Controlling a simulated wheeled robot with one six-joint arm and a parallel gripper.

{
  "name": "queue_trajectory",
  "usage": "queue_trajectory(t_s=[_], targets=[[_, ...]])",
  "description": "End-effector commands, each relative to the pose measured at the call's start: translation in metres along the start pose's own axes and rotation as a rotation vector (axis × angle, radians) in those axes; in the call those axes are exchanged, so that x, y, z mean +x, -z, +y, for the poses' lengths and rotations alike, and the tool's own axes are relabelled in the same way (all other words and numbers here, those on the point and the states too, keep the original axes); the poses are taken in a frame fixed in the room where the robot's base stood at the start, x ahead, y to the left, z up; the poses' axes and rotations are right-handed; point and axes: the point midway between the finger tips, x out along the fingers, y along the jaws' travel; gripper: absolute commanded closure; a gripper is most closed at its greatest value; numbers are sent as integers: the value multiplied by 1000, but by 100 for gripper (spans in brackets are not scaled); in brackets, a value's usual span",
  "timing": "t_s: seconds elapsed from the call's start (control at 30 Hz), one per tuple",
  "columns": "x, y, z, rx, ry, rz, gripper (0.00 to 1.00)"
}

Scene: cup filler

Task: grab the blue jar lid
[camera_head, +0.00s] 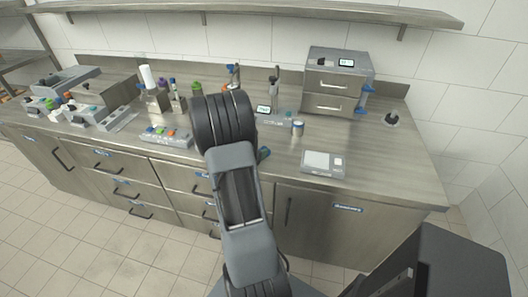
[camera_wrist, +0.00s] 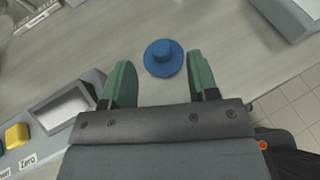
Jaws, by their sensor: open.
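The blue jar lid (camera_wrist: 164,58) is a round disc with a raised knob in its middle. In the head view my arm covers this part of the counter, and I cannot make out the lid or the fingertips clearly there.
A device with a screen (camera_wrist: 65,105) and a yellow button (camera_wrist: 17,135) stands left of my gripper. A scale (camera_head: 323,163) lies to the right on the counter. A grey drawer unit (camera_head: 336,82) stands at the back. The counter's front edge is close on the right.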

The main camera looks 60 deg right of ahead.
Motion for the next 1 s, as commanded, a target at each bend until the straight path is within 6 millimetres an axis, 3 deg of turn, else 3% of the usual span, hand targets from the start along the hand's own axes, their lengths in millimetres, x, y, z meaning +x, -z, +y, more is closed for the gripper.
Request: queue_trajectory(t_s=[0.2,0.53,1.0], targets=[[26,-1,-1,0,2,1,46],[31,-1,0,1,0,0,46],[31,-1,0,1,0,0,90]])
